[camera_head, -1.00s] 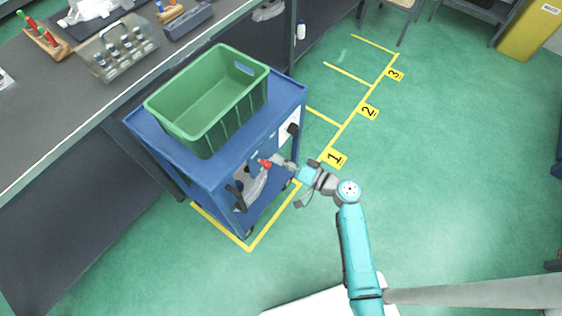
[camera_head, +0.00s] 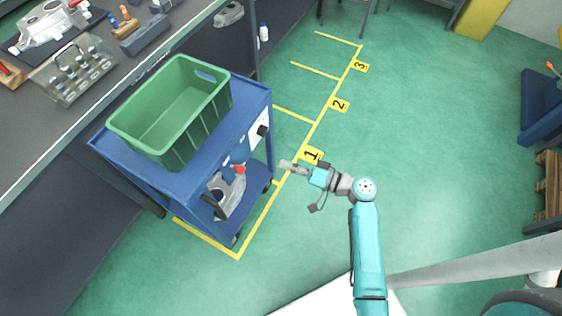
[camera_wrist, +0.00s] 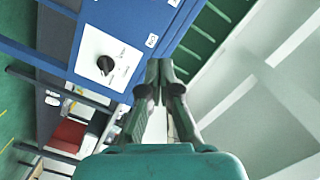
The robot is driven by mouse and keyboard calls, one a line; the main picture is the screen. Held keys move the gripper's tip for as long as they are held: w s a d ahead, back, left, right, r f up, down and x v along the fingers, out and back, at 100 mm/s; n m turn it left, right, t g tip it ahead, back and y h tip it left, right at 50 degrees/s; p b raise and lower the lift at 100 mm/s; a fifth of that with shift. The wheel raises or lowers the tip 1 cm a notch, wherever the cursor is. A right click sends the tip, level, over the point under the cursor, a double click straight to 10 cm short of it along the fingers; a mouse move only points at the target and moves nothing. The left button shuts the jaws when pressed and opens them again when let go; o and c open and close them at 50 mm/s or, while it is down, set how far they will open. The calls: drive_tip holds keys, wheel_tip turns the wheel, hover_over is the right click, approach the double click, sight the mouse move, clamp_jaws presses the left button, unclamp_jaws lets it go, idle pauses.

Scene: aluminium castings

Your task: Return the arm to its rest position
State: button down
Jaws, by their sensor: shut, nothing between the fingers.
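My gripper (camera_head: 287,165) is at the end of the teal arm in the head view, out over the green floor just right of the blue cart. In the wrist view its two dark fingers (camera_wrist: 158,70) meet at the tips, with nothing between them. The gripper is apart from the cart in the head view. My arm is bent, with the upper link running down to the bottom of the picture and the forearm pointing left.
The blue cart (camera_head: 262,92) carries a green crate (camera_head: 172,150) and has a casting and a red-tipped item on its lower shelf. A grey workbench (camera_head: 75,128) stands left.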

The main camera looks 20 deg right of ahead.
idle(0.6)
drive_tip(key=s+a+f+m+g+h, duration=0.1)
drive_tip(key=s+f+h, duration=0.3)
drive_tip(key=s, duration=0.5)
drive_tip(key=s+a+f+m+g+h, duration=0.1)
drive_tip(key=s+a+f+h, duration=0.1)
drive_tip(key=s+f+h, duration=0.5)
drive_tip(key=s+d+r+n+t, duration=0.1)
drive_tip(key=s+r+n+t, duration=0.1)
drive_tip(key=s+r, duration=0.6)
drive_tip(key=s+d+r+n+t, duration=0.1)
drive_tip(key=s+r+n, duration=0.2)
drive_tip(key=s+r, duration=0.5)
wheel_tip(320, 180, up, 6)
drive_tip(key=shift+s+r+t, duration=0.1)
drive_tip(key=shift+s+t, duration=0.3)
